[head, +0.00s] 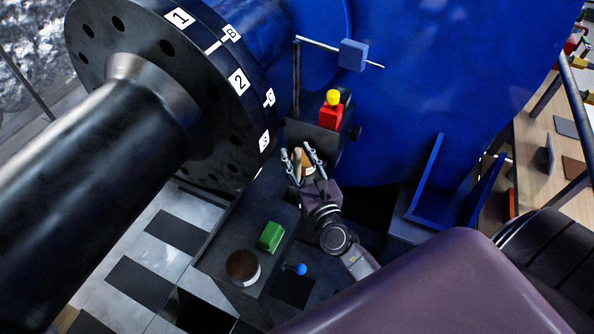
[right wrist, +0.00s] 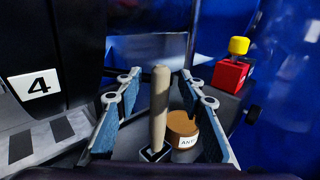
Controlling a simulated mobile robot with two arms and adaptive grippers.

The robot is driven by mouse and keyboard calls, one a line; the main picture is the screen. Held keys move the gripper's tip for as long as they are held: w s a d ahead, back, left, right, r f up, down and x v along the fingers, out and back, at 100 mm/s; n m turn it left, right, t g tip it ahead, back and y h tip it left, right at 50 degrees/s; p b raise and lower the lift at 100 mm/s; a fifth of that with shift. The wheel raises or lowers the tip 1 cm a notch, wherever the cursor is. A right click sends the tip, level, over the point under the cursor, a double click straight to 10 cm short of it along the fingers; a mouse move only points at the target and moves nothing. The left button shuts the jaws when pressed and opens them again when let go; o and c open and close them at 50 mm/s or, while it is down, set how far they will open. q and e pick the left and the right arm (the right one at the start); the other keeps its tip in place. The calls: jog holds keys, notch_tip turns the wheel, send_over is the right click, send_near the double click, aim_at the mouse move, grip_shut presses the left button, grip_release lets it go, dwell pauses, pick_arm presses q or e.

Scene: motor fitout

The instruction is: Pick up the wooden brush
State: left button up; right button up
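The wooden brush (right wrist: 158,105) stands handle up in the right wrist view, with a light wood handle and a dark, white-edged part at its lower end. Its handle also shows in the head view (head: 297,157). My right gripper (right wrist: 160,80) is open, its two fingers on either side of the handle with visible gaps. In the head view the right gripper (head: 297,150) is over the dark ledge below the red block. The brush's lowest part is partly hidden by the gripper. My left gripper is not in view.
A brown-topped jar with a white label (right wrist: 183,128) stands just right of the brush, close to the right finger. A red block with a yellow knob (head: 331,112) is behind. A green block (head: 270,236) and a round brown-topped container (head: 243,267) stand on the lower dark surface.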

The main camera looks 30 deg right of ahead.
jog(key=shift+w, duration=0.2)
grip_shut()
jog(key=shift+r, duration=0.15)
